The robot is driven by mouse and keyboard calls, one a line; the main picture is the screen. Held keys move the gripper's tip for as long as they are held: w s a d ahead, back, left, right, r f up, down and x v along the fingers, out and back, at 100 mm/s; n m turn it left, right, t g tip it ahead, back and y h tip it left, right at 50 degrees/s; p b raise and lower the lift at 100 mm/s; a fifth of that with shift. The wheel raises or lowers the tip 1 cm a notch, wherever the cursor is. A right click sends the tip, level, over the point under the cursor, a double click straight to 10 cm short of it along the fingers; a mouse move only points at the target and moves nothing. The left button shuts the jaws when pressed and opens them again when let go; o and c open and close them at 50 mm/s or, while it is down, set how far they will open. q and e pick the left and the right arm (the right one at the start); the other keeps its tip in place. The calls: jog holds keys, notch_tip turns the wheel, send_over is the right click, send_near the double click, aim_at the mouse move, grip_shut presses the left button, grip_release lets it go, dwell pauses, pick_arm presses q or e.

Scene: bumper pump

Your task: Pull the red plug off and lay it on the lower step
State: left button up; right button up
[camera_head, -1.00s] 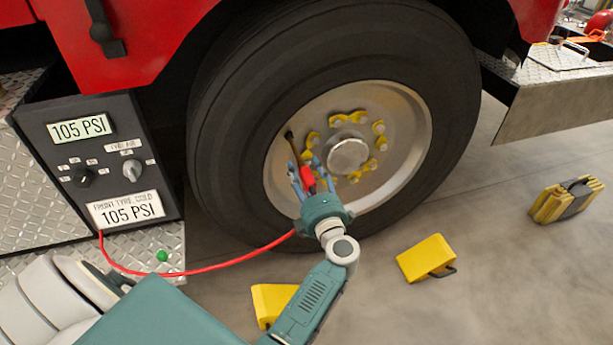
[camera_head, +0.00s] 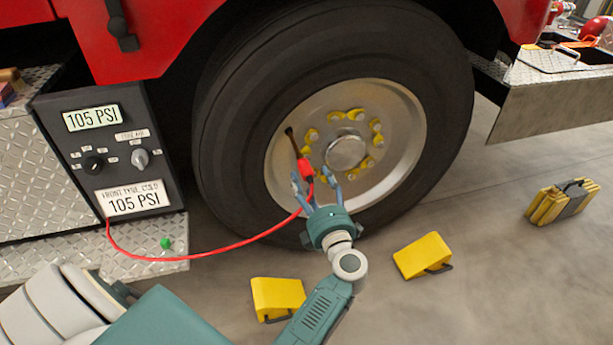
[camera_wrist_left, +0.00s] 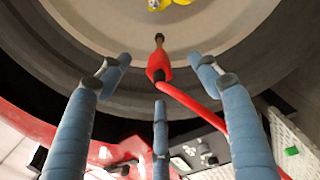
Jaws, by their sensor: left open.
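The red plug (camera_head: 306,168) sits on the dark valve stem (camera_head: 292,140) at the wheel's rim, with a red hose (camera_head: 235,246) running from it down to the panel. My left gripper (camera_head: 317,180) is just below the plug in the head view, its blue fingers apart. In the left wrist view the plug (camera_wrist_left: 159,66) is beyond and between the open fingertips, with no finger seen closed on it. The lower step (camera_head: 140,268) is the diamond-plate ledge under the gauge panel at the left. My right gripper is not in view.
The gauge panel (camera_head: 105,150) stands above the step and reads 105 PSI. A small green ball-like cap (camera_head: 166,243) sits on the step. Yellow chocks (camera_head: 277,297) (camera_head: 422,255) lie on the floor by the tyre (camera_head: 235,130).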

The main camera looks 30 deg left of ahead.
pick_arm(q)
jog(key=d+f+m+t+h+p, duration=0.3)
jog(key=d+m+t+h+p, duration=0.3)
jog(key=d+m+p, duration=0.5)
jog(key=s+d+f+m+g+h+p, duration=0.3)
jog(key=s+f+m+h+p, duration=0.1)
jog(key=s+f+m, duration=0.1)
jog(key=s+d+f+m+g+h+p, duration=0.2)
jog(key=s+d+f+m+h+p, duration=0.2)
jog(key=s+f+m+p, duration=0.1)
notch_tip(320, 180, down, 3)
jog(key=shift+s+f+m+g, duration=0.1)
jog(key=shift+s+m+g, duration=0.3)
jog(key=shift+s+m, duration=0.55)
jog(key=shift+s+n, duration=0.2)
jog(key=shift+n, duration=0.05)
